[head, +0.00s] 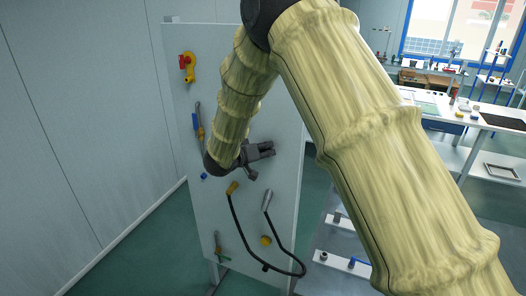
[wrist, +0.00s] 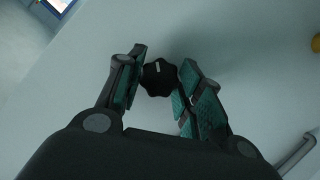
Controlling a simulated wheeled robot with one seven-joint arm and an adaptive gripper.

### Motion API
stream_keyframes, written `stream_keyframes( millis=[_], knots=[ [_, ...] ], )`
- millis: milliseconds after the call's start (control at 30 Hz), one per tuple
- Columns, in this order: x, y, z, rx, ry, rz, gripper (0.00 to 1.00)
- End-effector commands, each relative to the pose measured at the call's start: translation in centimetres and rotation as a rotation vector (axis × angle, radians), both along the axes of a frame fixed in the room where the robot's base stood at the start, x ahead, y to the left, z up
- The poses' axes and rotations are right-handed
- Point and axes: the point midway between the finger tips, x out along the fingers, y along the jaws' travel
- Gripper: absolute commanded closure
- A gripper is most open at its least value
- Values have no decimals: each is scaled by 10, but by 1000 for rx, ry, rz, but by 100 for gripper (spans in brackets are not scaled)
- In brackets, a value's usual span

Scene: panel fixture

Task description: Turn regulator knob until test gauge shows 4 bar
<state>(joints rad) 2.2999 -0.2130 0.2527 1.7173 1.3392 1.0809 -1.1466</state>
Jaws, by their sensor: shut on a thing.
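My gripper (wrist: 160,76) is shut on a small black lobed knob (wrist: 157,82) in the wrist view. The teal finger pads stand on its left and right sides. A short white mark shows near the knob's upper edge. In the head view my gripper (head: 260,153) is at the middle of the upright pale panel (head: 275,100); there I cannot make out the knob behind it. No gauge face can be seen in either view, so no pressure can be read. My arm covers part of the panel.
The panel also carries a red and yellow valve (head: 187,66), a brass fitting (head: 200,132), a looped black hose (head: 240,232) below my gripper, and a yellow round part (head: 266,240). A white bench (head: 495,160) stands at the right. Green floor is clear at the left.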

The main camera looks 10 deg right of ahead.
Motion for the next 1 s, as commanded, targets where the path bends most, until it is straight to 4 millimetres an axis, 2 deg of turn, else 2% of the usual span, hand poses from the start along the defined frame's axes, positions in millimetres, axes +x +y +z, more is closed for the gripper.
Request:
stream_keyframes(
  millis=[500, 1000],
  knots=[
    [-1, 1, -6, -374, 252, 0, 88],
    [-1, 1, -6, -536, 358, 0, 88]
  ],
)
